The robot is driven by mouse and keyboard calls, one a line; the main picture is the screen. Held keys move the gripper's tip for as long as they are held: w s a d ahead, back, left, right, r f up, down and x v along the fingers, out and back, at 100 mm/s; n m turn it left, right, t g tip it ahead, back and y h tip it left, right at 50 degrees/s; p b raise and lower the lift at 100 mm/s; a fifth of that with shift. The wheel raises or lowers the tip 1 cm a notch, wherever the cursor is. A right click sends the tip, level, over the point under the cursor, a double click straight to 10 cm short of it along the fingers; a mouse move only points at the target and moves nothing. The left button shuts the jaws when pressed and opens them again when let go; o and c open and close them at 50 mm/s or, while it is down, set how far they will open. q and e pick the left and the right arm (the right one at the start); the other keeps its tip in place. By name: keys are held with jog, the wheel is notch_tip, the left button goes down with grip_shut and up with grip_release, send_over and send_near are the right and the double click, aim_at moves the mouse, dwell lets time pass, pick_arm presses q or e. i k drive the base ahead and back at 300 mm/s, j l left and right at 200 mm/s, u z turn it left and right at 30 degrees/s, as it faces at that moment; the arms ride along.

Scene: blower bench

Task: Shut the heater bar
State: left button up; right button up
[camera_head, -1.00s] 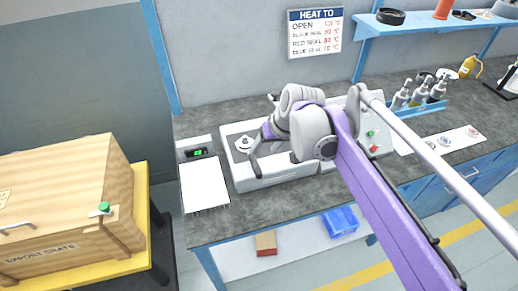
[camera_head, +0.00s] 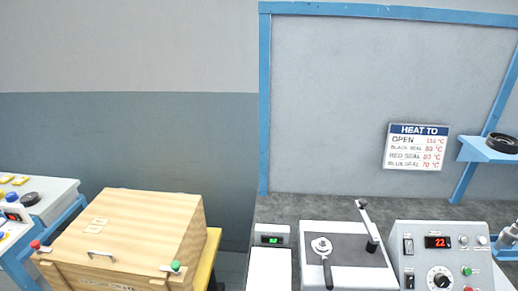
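A white bench machine (camera_head: 345,278) with a dark grey top stands on the bench at the lower right. A light grey bar with a black end (camera_head: 368,226) stands up, tilted, at the machine's right edge; it looks like the heater bar, raised off the top. A round metal piece with a black handle (camera_head: 323,258) lies on the left part of the dark top. Neither of my grippers is in view.
A control box (camera_head: 440,262) showing 22 stands right of the machine. A small unit with a green display (camera_head: 271,240) is at its left. A wooden crate (camera_head: 130,240) is further left. A "HEAT TO" sign (camera_head: 416,147) hangs above.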

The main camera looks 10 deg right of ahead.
aim_at(367, 217)
jog(key=z, duration=1.25)
